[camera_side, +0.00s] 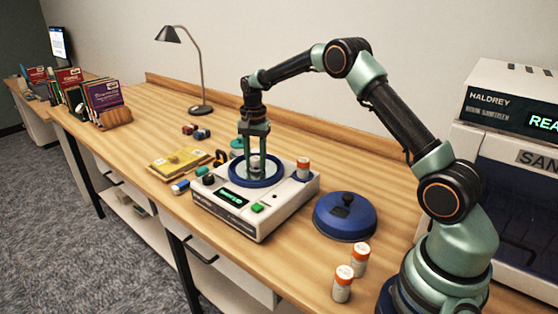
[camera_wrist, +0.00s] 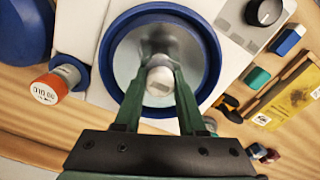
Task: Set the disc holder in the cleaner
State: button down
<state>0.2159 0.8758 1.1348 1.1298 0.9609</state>
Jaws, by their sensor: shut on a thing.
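The cleaner (camera_side: 238,215) is a white box with a lit green display, a green button and a dark knob. A blue ring (camera_side: 237,181) surrounds its round well, which also shows in the wrist view (camera_wrist: 213,58). My gripper (camera_side: 254,158) points down over the well, and its fingers are shut on the pale disc holder (camera_wrist: 160,82). The holder is near the middle of the ring, with grey, shiny surfaces around it. My fingers hide part of it, and I cannot tell whether it touches the well floor.
A blue lid (camera_side: 345,220) with a black knob lies right of the cleaner. An orange-capped bottle (camera_side: 303,170) stands at the cleaner's right edge; two more bottles (camera_side: 342,288) stand in front of the lid. A yellow packet (camera_side: 178,160) and small blocks lie left. A lamp (camera_side: 201,85) stands behind.

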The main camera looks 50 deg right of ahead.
aim_at(255, 158)
jog(key=shift+f, duration=0.1)
jog(key=c, duration=0.5)
grip_release()
jog(key=s+a+r+n+t, duration=0.1)
jog(key=s+a+r+n, duration=0.1)
jog(key=r, duration=0.7)
jog(key=s+a+r+n, duration=0.1)
jog(key=s+a+r, duration=0.1)
jog(key=r, duration=0.7)
jog(key=s+a+f+n+t, duration=0.1)
jog(key=s+n, duration=0.4)
jog(key=s, duration=0.5)
jog(key=s+a+n+t, duration=0.3)
jog(key=s+a+n, duration=0.2)
jog(key=s, duration=0.5)
jog(key=shift+a+f+t, duration=0.3)
jog(key=shift+a+f, duration=0.1)
jog(key=shift+a, duration=0.35)
